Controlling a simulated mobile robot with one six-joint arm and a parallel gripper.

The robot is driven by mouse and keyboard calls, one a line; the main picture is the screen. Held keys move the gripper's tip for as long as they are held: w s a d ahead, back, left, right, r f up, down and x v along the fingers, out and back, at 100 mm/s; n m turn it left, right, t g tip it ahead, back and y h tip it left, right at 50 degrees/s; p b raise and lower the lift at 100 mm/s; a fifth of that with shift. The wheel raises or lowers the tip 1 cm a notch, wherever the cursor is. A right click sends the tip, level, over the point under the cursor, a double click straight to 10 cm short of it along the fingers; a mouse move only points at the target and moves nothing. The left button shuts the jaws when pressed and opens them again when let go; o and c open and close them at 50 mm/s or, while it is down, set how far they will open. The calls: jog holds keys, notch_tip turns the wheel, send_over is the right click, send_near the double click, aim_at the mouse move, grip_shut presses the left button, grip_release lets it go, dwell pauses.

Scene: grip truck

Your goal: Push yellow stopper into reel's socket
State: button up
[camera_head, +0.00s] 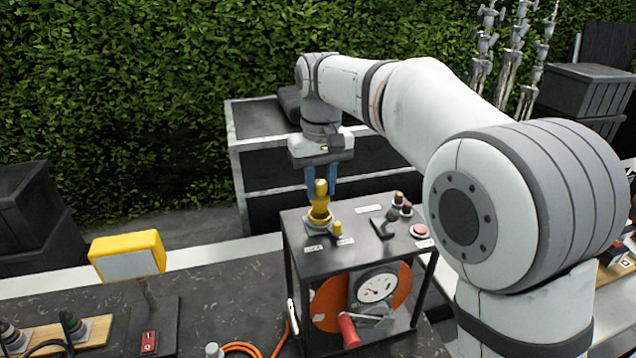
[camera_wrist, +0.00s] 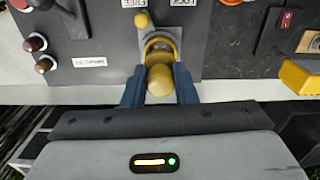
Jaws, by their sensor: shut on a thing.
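The yellow stopper (camera_head: 321,190) is upright between the blue fingers of my gripper (camera_head: 321,182), which is shut on it. In the wrist view the stopper's rounded top (camera_wrist: 160,80) lies between the two fingers (camera_wrist: 159,88). Right below the stopper is the yellow ring of the socket (camera_head: 318,217) on the reel's dark top panel (camera_head: 350,240). The ring also shows in the wrist view (camera_wrist: 160,45), just beyond the stopper. I cannot tell how deep the stopper sits in the ring. The reel (camera_head: 330,305) is orange, inside the frame under the panel.
A small yellow knob (camera_head: 338,228) stands beside the socket. A black lever (camera_head: 383,228), a red button (camera_head: 420,230) and dark knobs (camera_head: 403,206) are farther right on the panel. A yellow lamp (camera_head: 127,255) stands at left. An orange hose (camera_head: 245,347) lies on the table.

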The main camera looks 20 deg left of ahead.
aim_at(320, 196)
jog(key=shift+f+b, duration=0.9)
jog(key=shift+f, duration=0.7)
jog(key=o, duration=1.1)
jog(key=shift+c, duration=0.2)
jog(key=shift+o, duration=0.4)
jog(key=shift+o, duration=1.2)
jog(key=shift+w+r+p, duration=0.1)
jog(key=shift+r+p, duration=2.25)
jog(key=shift+r, duration=0.2)
jog(key=shift+f, duration=0.1)
